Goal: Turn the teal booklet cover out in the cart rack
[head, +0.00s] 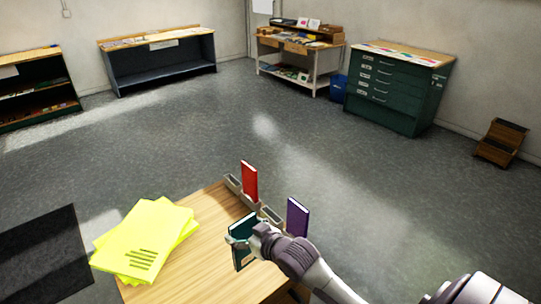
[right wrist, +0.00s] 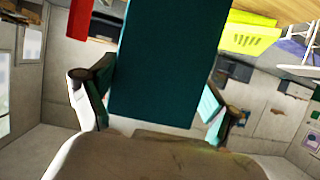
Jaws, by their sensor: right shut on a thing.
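The teal booklet (head: 243,256) is upright over the wooden cart top in the head view. My right gripper (head: 247,235) is shut on its upper part and hides some of it. In the right wrist view the plain teal face (right wrist: 165,60) fills the middle, with a finger of the gripper (right wrist: 155,95) at each side. The cart rack (head: 270,215) runs along the cart's far right edge. The booklet appears on the near side of the rack; I cannot tell whether its lower edge touches anything. My left gripper is not in view.
A red booklet (head: 249,181) and a purple booklet (head: 297,217) stand upright in the rack. Bright yellow sheets (head: 150,235) lie on the left of the cart top (head: 195,268). Shelves, tables and a green drawer cabinet (head: 390,95) stand far off along the walls, beyond open floor.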

